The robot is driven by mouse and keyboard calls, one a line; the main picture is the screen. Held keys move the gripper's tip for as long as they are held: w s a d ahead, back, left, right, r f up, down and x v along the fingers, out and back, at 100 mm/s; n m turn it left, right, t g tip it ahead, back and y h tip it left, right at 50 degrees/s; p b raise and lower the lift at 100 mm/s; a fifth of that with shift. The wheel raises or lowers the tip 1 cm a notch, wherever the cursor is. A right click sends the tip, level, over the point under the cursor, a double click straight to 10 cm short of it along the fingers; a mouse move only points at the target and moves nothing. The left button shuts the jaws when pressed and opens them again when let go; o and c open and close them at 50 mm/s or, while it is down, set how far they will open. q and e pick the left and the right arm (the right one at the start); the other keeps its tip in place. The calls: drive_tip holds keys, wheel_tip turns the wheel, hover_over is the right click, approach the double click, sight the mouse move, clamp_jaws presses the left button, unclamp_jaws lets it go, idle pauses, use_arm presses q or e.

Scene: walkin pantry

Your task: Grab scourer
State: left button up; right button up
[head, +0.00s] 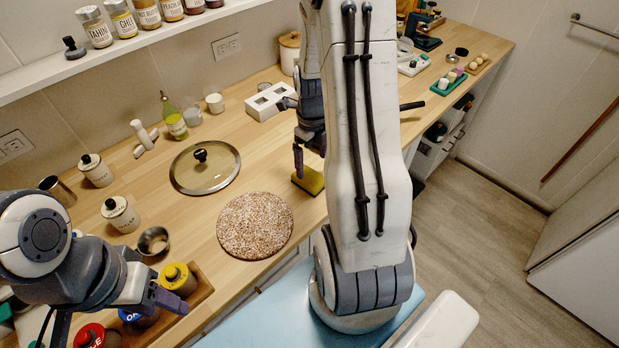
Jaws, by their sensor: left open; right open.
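The scourer (312,182), yellow with a dark green side, lies on the wooden counter near its front edge, right of the round speckled board. My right gripper (308,154) points down just above and behind it, open, with nothing seen between its fingers. I cannot tell whether a fingertip touches the scourer. My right arm hides the counter to the right of it. My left gripper (170,298) is open and empty at the lower left, near the wooden box of colored-lid jars.
The speckled round board (255,225) and a glass lid (205,168) lie left of the scourer. A white block with holes (268,102) stands behind. The wooden box (200,293) holds several jars. Lidded white canisters (120,214) stand at the left. A spice shelf (100,60) overhangs the counter.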

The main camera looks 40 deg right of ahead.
sight(309, 176)
drive_tip(key=f, duration=0.1)
drive_tip(key=f+p, duration=0.1)
drive_tip(key=f, duration=0.2)
drive_tip(key=shift+w+a+f, duration=0.1)
drive_tip(key=shift+a+f, duration=0.15)
drive_tip(key=shift+a, duration=0.15)
drive_tip(key=shift+f, duration=0.6)
drive_tip(key=c, duration=1.3)
